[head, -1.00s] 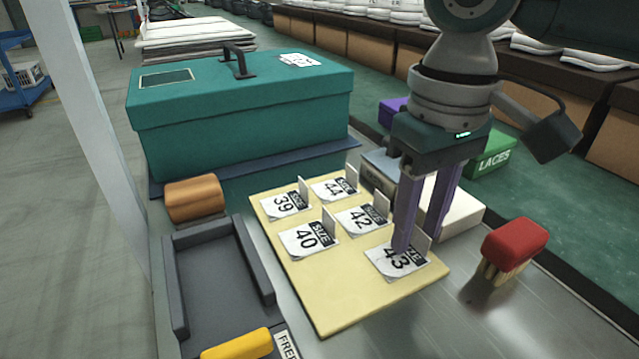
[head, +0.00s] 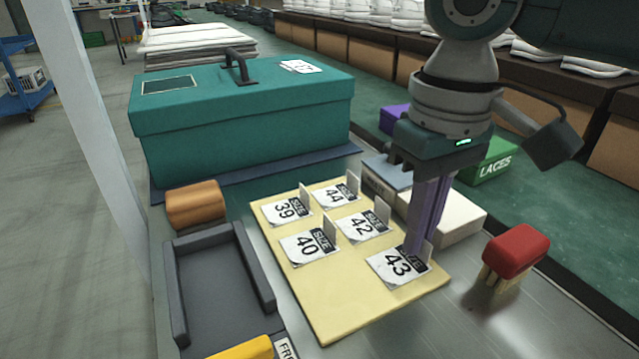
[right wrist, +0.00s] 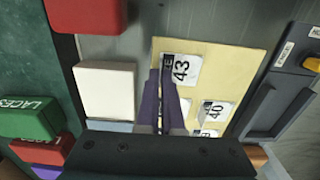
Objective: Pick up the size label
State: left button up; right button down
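The size label 43 (head: 392,268) is a white card with a black SIZE strip and an upright tab, lying at the near right of a pale yellow board (head: 345,318). My right gripper (head: 419,248) points down at its tab, with the fingers drawn close together on it; they hide part of the tab and strip. In the right wrist view, label 43 (right wrist: 183,70) lies just beyond the fingertips (right wrist: 160,77). The card still appears to rest on the board. Other labels, 39 (head: 286,211), 40 (head: 308,245), 42 (head: 362,226) and 44 (head: 334,195), lie on the board. My left gripper is not in view.
A teal box (head: 245,120) with a handle stands behind the board. A red-topped brush (head: 515,250) is at right, and a white box (head: 455,215) sits behind the gripper. A dark tray (head: 220,295) and orange-brown roll (head: 195,204) are at left. Bare metal lies between board and brush.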

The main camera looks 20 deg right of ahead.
notch_tip(320, 180, up, 20)
jog(key=p, duration=0.6)
jog(key=shift+p, duration=0.4)
